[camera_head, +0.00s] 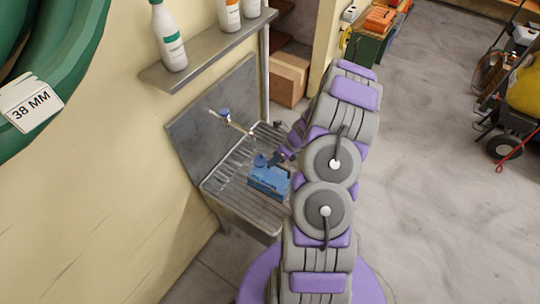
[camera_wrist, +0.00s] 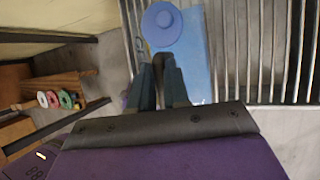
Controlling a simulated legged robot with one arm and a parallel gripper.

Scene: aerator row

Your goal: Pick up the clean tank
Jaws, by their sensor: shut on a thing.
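The clean tank (camera_head: 268,180) is a small blue canister with a blue cap. It is at the slatted metal sink rack (camera_head: 222,190) in the head view; whether it still touches the slats is hard to tell. The wrist view shows the tank (camera_wrist: 192,55) from above, with its round cap at the upper left. My gripper (camera_head: 279,157) reaches it from the upper right. In the wrist view my gripper's dark fingers (camera_wrist: 165,82) are shut on the tank's handle. The handle is mostly hidden between the fingers.
A tap (camera_head: 228,118) projects from the metal splashback over the rack. A shelf (camera_head: 205,55) with white bottles (camera_head: 168,38) hangs above. A cardboard box (camera_head: 288,78) stands behind. A green hose coil (camera_head: 75,70) is at upper left. Open floor (camera_head: 440,150) lies to the right.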

